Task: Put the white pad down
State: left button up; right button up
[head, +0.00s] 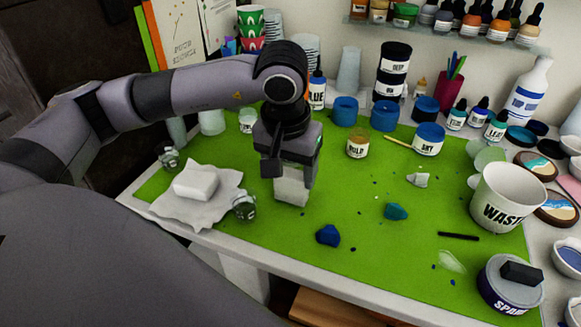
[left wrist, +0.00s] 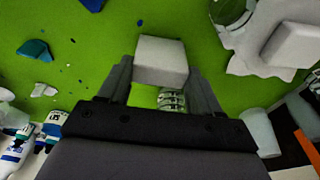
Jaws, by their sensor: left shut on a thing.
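My left gripper (head: 288,172) points down over the left half of the green mat (head: 330,270). It is shut on a white pad (head: 291,191), a pale block low over the mat. In the left wrist view the white pad (left wrist: 161,60) sits between the two dark fingers at their tips. I cannot tell for sure whether its underside touches the mat. A second white block (head: 196,182) lies on a crumpled white cloth (head: 185,214) to the left of the gripper. My right gripper is not in view.
A small glass jar (head: 244,206) stands just left of the held pad. A blue lump (head: 328,236) and a teal lump (head: 396,212) lie to its right. A gold jar (head: 358,143) stands behind right, and a waste cup (head: 505,197) at the right. Bare mat lies between.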

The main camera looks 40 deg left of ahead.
pick_arm(q)
jog(key=shift+f, duration=0.1)
jog(key=shift+f+b, duration=0.15)
jog(key=shift+b, duration=0.15)
jog(key=o, duration=1.5)
jog(key=shift+r, duration=0.2)
jog(key=shift+r+p, duration=0.2)
jog(key=shift+p, duration=0.25)
jog(key=r, duration=0.4)
jog(key=s+r, duration=0.1)
jog(key=r, duration=0.2)
jog(key=s+r, duration=0.1)
jog(key=r, duration=0.3)
jog(key=shift+d+r, duration=0.3)
